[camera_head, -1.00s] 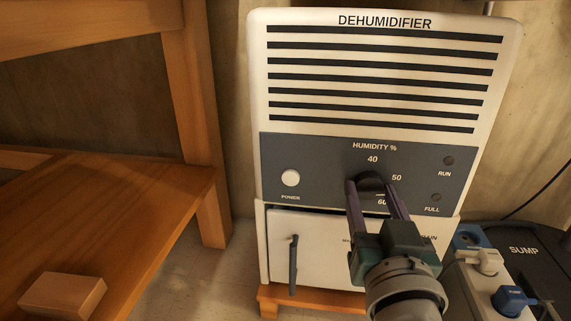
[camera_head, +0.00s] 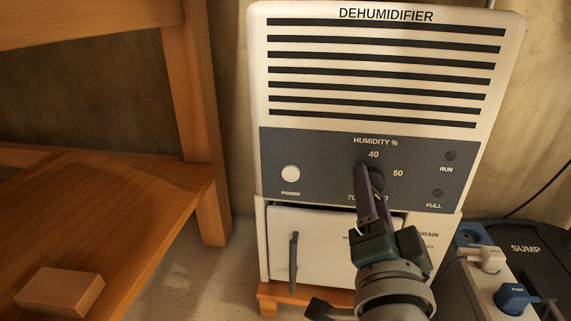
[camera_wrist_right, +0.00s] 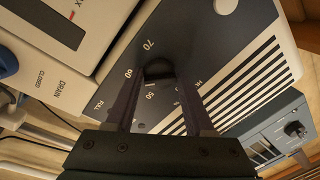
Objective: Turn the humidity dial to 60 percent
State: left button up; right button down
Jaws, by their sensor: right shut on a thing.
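The humidity dial (camera_head: 376,178) is a dark round knob on the blue-grey panel of the white dehumidifier (camera_head: 258,110). Numbers 40, 50 and 70 show around it in the head view, with the 60 partly covered by a finger. My right gripper (camera_head: 369,186) is shut on the dial, its jaws turned so one finger largely overlaps the other. The wrist view shows the dial (camera_wrist_right: 158,69) between the two fingers, near the 60 and 70. My left gripper is not in view.
A white power button (camera_head: 291,174) sits left of the dial. Below is a white front panel with a dark handle (camera_head: 293,262). A wooden bench (camera_head: 130,215) with a wood block (camera_head: 61,292) stands left. Plugs (camera_head: 513,298) and the black sump lid (camera_head: 528,262) are right.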

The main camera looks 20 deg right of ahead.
jog(key=shift+f+m, duration=0.2)
jog(key=shift+m, duration=0.4)
jog(key=c, duration=0.6)
grip_release()
jog(key=shift+o, duration=1.4)
jog(key=shift+r, duration=0.1)
jog(key=shift+s+a, duration=0.1)
jog(key=p+v, duration=0.3)
jog(key=v, duration=0.6)
jog(key=shift+s+a, duration=0.25)
jog(key=shift+s, duration=0.1)
